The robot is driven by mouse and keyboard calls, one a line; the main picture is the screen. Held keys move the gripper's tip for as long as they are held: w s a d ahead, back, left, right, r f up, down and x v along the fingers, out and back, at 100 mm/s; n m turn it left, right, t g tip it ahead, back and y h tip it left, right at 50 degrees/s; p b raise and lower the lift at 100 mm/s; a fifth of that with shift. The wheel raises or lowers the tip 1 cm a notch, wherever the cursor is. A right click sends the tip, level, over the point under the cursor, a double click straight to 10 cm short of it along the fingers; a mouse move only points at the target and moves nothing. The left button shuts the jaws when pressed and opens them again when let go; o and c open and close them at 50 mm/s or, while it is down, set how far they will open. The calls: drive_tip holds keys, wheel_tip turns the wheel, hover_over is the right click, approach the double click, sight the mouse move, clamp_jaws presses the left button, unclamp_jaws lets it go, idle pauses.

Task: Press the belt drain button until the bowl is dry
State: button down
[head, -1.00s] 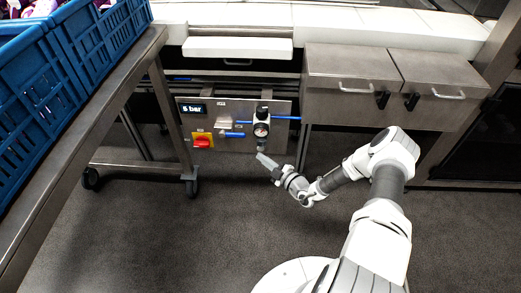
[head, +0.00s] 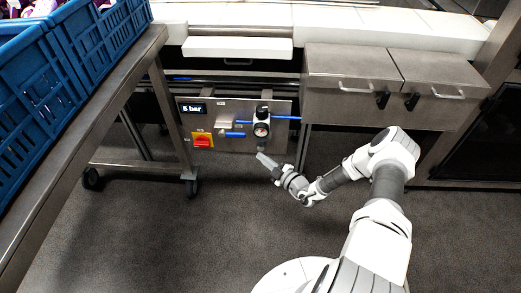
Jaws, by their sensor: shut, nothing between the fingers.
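The metal panel (head: 180,105) under the belt line carries a display reading "5 bar" (head: 193,108), a red switch on a yellow plate (head: 202,140), blue hoses and a round gauge (head: 261,130). A dark-grey filter bowl or fitting (head: 262,145) hangs below the gauge; its inside is too small to read. I cannot pick out the drain button; it may be hidden by my fingers. My gripper (head: 261,157) is shut and empty, its tips just under the gauge unit. I cannot tell whether they touch it.
A wheeled metal table (head: 95,95) with blue crates (head: 100,40) stands at the left. Metal drawers (head: 350,88) with handles are right of the panel. The dark floor (head: 200,235) in front is clear.

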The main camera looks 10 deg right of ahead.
drive_tip(key=shift+w+d, duration=0.1)
drive_tip(key=shift+w, duration=0.25)
drive_tip(key=shift+w+d+b, duration=0.15)
drive_tip(key=shift+w+b, duration=0.2)
drive_tip(key=shift+w, duration=0.15)
idle(1.8)
drive_tip(key=shift+s, duration=0.1)
drive_tip(key=shift+s+a+p, duration=0.2)
drive_tip(key=shift+s+p, duration=0.3)
drive_tip(key=shift+s, duration=0.3)
drive_tip(key=shift+s, duration=0.1)
drive_tip(key=s+p, duration=0.1)
drive_tip(key=s, duration=0.1)
drive_tip(key=s+a+p, duration=0.1)
drive_tip(key=s, duration=0.1)
drive_tip(key=shift+s+a, duration=0.2)
drive_tip(key=shift+s, duration=0.15)
